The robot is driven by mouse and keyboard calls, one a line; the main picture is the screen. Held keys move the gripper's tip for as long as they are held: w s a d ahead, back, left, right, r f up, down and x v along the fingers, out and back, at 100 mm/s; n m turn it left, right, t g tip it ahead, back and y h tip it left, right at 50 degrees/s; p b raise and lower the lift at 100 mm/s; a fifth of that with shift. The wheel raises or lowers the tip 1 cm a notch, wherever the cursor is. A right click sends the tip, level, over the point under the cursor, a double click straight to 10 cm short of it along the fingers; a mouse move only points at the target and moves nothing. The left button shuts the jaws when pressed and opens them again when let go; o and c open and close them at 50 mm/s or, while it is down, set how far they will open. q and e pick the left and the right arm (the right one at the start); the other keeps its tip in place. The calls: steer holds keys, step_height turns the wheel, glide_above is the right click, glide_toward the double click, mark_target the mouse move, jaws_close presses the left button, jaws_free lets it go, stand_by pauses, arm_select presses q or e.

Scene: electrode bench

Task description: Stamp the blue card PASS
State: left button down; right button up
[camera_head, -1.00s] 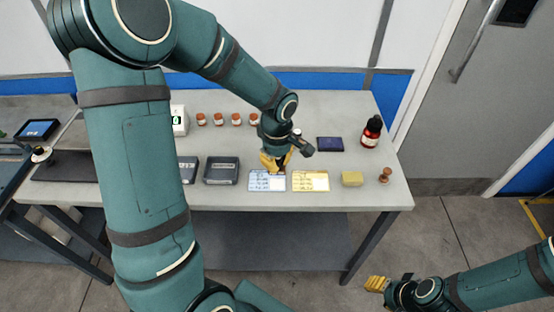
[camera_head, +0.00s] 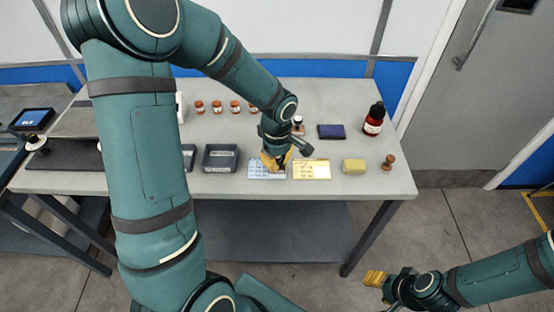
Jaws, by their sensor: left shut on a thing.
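The blue card (camera_head: 259,172) lies flat near the front edge of the bench, with pale blue print areas. My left gripper (camera_head: 277,163), with yellow fingers, points down over the card's upper right part and hides it. It is shut on a small dark thing, probably a stamp, mostly hidden by the fingers. I cannot tell whether that thing touches the card. A dark blue ink pad (camera_head: 331,132) lies behind and to the right. My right gripper (camera_head: 374,279) hangs in front of the bench, low at the right; its finger gap is unclear.
A yellow card (camera_head: 311,172) lies right beside the blue one. Further right are a yellow block (camera_head: 354,166), a small brown stamp (camera_head: 388,162) and a red bottle (camera_head: 374,119). A dark tray (camera_head: 221,158) stands left of the cards. Several brown-capped jars (camera_head: 217,107) line the back.

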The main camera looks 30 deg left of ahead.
arm_select(q)
steer(key=shift+f+b, duration=0.55)
stand_by(0.7)
stand_by(1.8)
steer(key=shift+r+p, duration=2)
steer(key=shift+r, duration=1.55)
